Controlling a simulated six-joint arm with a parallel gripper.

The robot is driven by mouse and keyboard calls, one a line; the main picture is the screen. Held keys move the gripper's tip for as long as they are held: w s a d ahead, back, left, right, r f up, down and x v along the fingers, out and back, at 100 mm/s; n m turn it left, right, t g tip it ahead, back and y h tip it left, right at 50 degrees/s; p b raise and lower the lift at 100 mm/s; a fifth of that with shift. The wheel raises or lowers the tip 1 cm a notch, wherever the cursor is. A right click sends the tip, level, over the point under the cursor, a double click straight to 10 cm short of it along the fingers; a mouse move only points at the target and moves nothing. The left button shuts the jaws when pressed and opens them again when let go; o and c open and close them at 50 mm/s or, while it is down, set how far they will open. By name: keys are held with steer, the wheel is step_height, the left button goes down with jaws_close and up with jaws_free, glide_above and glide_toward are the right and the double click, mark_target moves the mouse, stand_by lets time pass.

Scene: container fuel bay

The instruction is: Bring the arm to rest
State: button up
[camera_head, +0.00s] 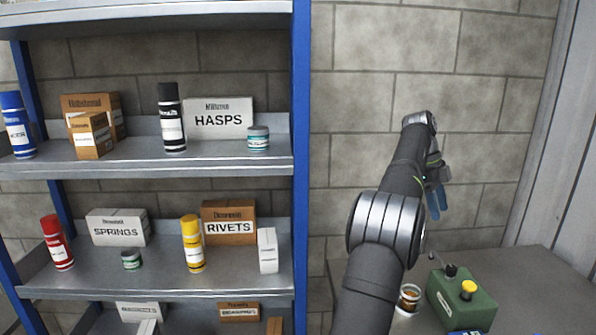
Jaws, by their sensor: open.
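My arm rises from the bottom middle of the picture, right of the shelf unit, and reaches up toward the block wall. My gripper (435,204) hangs from its end with blue fingers pointing down. It is open, and I see nothing held in it. It is above the grey worktop (545,285) and apart from the things there. Part of the gripper is hidden behind the arm's end.
A green box with a yellow cap (462,300) and a small jar (409,298) stand on the worktop below my gripper. The shelf unit (301,150) at left holds cans and boxes. The worktop's right side is clear.

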mark_target(452, 268)
steer(key=x, duration=1.6)
steer(key=shift+s+d+f, duration=0.1)
steer(key=shift+d+f, duration=0.05)
steer(key=shift+f, duration=0.05)
steer(key=v, duration=1.7)
steer(key=x, duration=1.7)
steer(key=n, duration=0.2)
steer(key=n+t+h, duration=0.1)
steer(key=n, duration=0.2)
steer(key=shift+s+t, duration=0.1)
steer(key=shift+t, duration=0.2)
steer(key=n, duration=0.2)
steer(key=n+t, duration=0.1)
steer(key=n, duration=0.1)
steer(key=shift+s+t, duration=0.15)
steer(key=shift+t, duration=0.15)
steer(key=shift+v, duration=2.85)
